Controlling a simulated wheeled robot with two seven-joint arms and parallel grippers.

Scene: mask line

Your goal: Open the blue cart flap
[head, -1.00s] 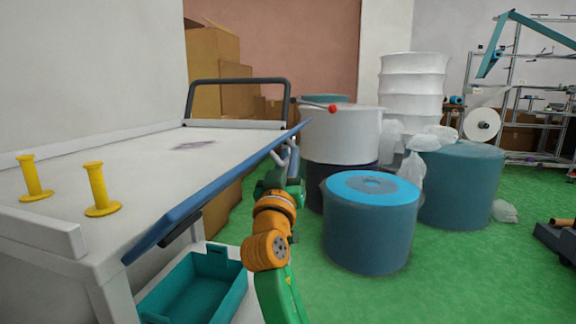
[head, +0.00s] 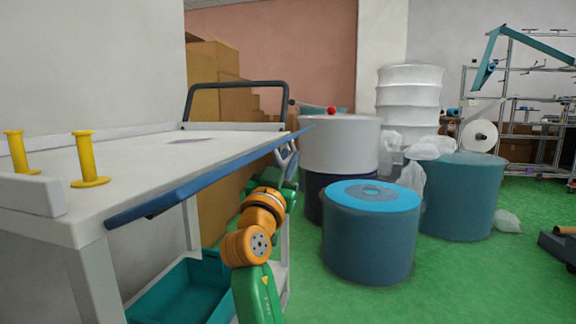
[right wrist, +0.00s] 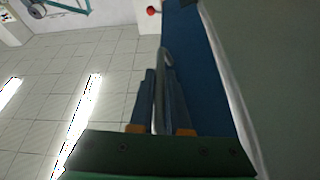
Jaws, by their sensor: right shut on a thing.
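The blue cart flap (head: 215,180) runs along the right edge of the cart's white top (head: 150,155). It shows as a narrow blue band, and its exact tilt is hard to tell. My right gripper (head: 287,160) is at the far part of the flap, on its outer side. In the right wrist view, the flap (right wrist: 213,75) lies just right of my gripper (right wrist: 161,105). The gripper's fingers are shut on a grey metal handle (right wrist: 161,70) beside the flap. My left gripper is out of view.
Two yellow pegs (head: 89,160) stand at the near left of the cart top. A teal crate (head: 190,285) sits on the lower shelf. Blue rolls (head: 370,240) and a white drum (head: 338,145) stand right of my arm. Green floor (head: 480,280) is clear at the front right.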

